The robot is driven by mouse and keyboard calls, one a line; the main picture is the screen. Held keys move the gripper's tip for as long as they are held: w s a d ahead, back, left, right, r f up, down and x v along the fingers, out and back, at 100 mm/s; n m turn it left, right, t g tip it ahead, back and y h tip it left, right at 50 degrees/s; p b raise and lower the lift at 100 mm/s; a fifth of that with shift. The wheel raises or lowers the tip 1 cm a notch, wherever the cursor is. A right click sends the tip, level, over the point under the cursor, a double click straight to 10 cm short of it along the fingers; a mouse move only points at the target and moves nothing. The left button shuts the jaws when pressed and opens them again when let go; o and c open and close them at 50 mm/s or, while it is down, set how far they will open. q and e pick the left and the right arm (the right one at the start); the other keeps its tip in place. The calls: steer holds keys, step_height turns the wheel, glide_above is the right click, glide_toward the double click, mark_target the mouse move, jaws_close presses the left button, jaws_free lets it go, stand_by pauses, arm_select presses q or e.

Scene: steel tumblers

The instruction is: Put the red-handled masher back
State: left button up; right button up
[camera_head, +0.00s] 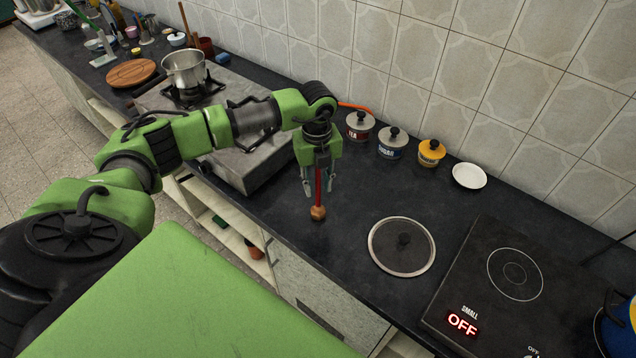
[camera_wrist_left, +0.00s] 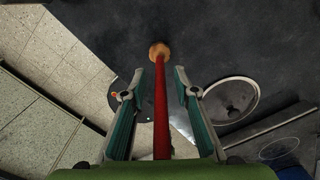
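The red-handled masher (camera_head: 317,212) has a thin red shaft and a round wooden head. It stands upright at the counter's front part, head down; I cannot tell for certain whether the head touches the counter. My left gripper (camera_head: 319,186) points down around the shaft. In the left wrist view the red shaft (camera_wrist_left: 161,110) runs between the two fingers of the left gripper (camera_wrist_left: 160,76), with a gap visible on each side. The fingers look open, not pressed on the shaft. The wooden head (camera_wrist_left: 159,50) lies beyond the fingertips. My right gripper is not in view.
A glass lid (camera_head: 401,246) lies right of the masher, near a black cooktop (camera_head: 515,300) reading OFF. Lidded jars (camera_head: 391,143) and a white dish (camera_head: 469,176) line the wall. A steel pot (camera_head: 184,70) sits on the stove behind my arm. Counter around the masher is clear.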

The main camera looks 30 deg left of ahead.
arm_select(q)
steer(key=shift+r, duration=0.25)
steer(key=shift+w+r, duration=0.1)
steer(key=shift+r, duration=0.3)
step_height(320, 180, up, 11)
steer(key=b, duration=0.4)
